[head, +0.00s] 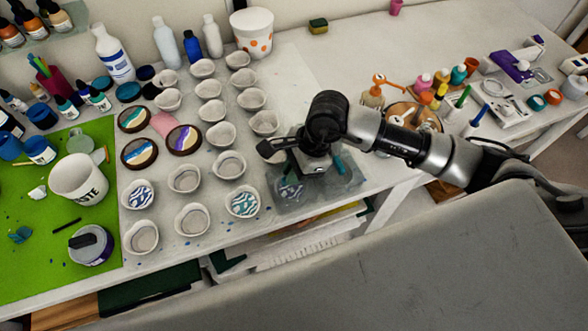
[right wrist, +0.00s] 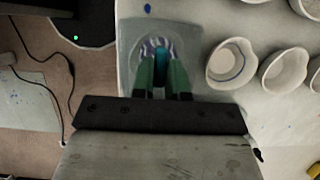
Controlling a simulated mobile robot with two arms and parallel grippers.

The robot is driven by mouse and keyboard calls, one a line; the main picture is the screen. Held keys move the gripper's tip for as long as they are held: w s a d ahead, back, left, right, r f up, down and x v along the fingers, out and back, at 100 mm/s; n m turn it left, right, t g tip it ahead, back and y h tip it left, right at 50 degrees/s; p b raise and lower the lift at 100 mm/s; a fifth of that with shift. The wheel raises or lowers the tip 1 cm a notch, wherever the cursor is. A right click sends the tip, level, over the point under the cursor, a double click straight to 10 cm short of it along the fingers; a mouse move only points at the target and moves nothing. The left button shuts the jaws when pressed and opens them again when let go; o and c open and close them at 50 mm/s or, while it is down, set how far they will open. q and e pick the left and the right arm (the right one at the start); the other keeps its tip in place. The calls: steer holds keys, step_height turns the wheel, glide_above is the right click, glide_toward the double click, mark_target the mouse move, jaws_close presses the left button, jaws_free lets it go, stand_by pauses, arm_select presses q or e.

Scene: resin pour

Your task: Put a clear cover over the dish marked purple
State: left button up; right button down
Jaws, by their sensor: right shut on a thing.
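A clear, grey-tinted cover (head: 345,183) is at the front edge of the white table, right of the rows of dishes; it also shows in the right wrist view (right wrist: 133,40). My right gripper (head: 322,168) is above it, and its green fingers (right wrist: 161,68) are shut on a teal part at the cover's middle. A dish with blue and white swirls (head: 291,191) shows through the cover; in the right wrist view it looks purplish (right wrist: 157,45). Fingers hide part of this dish. I cannot tell whether the cover touches the table or make out a purple mark. My left gripper is not in view.
Several white dishes (head: 184,178) stand in rows close left of the cover. A swirled dish (head: 242,203) is nearest. Bottles (head: 441,79) and a round wooden tray stand behind my right arm. The table's front edge is close to the cover.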

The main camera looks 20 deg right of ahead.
stand_by(0.4)
steer(key=c, duration=1.1)
jaws_free()
steer(key=shift+o, duration=0.2)
steer(key=b+v, duration=0.2)
steer(key=v, duration=0.8)
steer(key=shift+d+r+b, duration=0.2)
steer(key=shift+r+b, duration=0.1)
steer(key=shift+b, duration=0.1)
